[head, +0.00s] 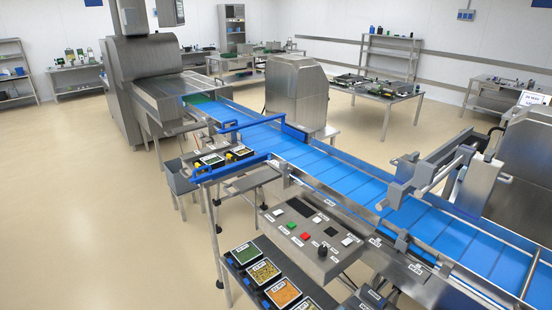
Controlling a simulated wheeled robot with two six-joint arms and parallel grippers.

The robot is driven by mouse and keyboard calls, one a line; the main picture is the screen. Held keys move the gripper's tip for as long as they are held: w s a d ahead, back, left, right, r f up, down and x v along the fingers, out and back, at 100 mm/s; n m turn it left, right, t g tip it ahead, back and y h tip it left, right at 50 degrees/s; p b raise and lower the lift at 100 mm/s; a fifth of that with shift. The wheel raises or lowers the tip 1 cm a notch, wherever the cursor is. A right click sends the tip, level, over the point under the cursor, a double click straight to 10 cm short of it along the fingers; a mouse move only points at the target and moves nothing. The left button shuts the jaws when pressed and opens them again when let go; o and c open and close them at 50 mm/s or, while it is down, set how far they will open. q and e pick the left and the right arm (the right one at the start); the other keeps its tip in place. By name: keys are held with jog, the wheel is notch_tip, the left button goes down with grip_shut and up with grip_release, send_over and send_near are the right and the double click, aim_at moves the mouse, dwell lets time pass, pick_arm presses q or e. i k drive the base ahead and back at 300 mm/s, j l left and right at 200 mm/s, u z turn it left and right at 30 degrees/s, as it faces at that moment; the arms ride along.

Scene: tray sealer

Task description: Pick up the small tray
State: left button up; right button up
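Several food trays with white labels show, and I cannot tell which one the task calls the small tray. Two black-rimmed trays, a left one (212,160) and a right one (240,152), lie on a small stand beside the conveyor. I make out neither of my grippers in the head view.
A blue conveyor (330,170) with raised side rails runs from the steel machine (145,70) to the lower right. A control panel (306,232) with buttons stands beside the shelf. A grey mechanism (450,170) overhangs the belt. The floor (90,220) at left is clear.

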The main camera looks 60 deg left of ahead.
aim_at(243, 153)
jog(key=u, duration=2.4)
jog(key=j+z, duration=0.1)
jog(key=z, duration=0.45)
jog(key=i+j+z, duration=0.25)
jog(key=j+z, duration=0.45)
jog(key=j, duration=0.15)
jog(key=i+j+z, duration=0.1)
jog(key=j+z, duration=0.35)
jog(key=j, duration=2.1)
